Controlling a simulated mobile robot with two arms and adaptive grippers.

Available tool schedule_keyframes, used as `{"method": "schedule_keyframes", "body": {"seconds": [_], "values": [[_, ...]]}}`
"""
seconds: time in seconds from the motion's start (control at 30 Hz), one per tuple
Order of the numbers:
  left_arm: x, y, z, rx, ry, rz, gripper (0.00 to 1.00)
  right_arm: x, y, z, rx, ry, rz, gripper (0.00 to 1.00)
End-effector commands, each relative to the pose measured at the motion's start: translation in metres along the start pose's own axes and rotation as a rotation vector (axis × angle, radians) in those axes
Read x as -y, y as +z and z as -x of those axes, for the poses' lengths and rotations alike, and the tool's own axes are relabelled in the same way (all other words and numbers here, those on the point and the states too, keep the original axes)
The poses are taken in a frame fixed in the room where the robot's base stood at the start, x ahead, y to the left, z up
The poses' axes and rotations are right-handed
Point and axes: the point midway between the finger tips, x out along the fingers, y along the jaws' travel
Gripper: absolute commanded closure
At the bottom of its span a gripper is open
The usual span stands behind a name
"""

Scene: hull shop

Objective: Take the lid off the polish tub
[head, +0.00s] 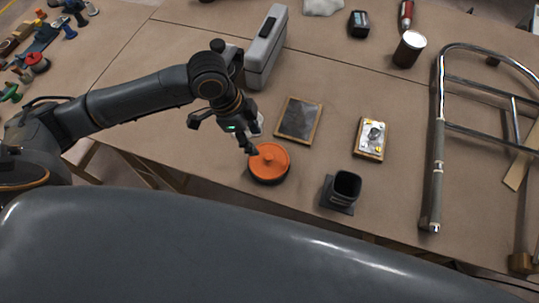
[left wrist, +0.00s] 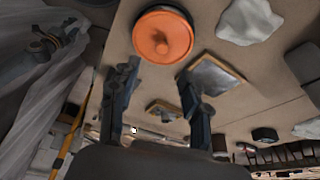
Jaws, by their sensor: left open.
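The polish tub (head: 270,182) is a low dark round tub near the front edge of the table in the head view. Its orange lid (head: 275,163) with a small raised knob sits on top. In the left wrist view the orange lid (left wrist: 150,37) shows just beyond the fingertips, its knob facing the camera. My left gripper (head: 250,149) is just above and beside the lid's far left side. In the left wrist view its two fingers (left wrist: 158,72) are spread apart with nothing between them. Whether a finger touches the lid I cannot tell. My right gripper is not in view.
A grey case (head: 266,48) is behind. A metal rail frame (head: 437,145) lies at right. Bare table surrounds the tub.

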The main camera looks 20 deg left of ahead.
Motion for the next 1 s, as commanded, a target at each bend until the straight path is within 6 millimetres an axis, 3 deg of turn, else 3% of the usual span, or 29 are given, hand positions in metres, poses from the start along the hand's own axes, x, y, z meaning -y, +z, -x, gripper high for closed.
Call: {"method": "schedule_keyframes", "body": {"seconds": [0.17, 0.47, 0.7, 1.0], "values": [[0.000, -0.001, -0.034, -0.001, 0.001, 0.001, 0.53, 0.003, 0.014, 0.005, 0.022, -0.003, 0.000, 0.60], [0.001, -0.003, -0.058, -0.002, 0.000, 0.002, 0.53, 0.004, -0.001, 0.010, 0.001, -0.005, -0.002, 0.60], [0.002, -0.006, -0.093, -0.002, -0.001, 0.002, 0.53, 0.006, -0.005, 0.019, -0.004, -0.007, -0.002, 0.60], [0.003, -0.005, -0.103, -0.001, -0.004, -0.001, 0.53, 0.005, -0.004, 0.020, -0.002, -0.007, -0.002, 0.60]]}}
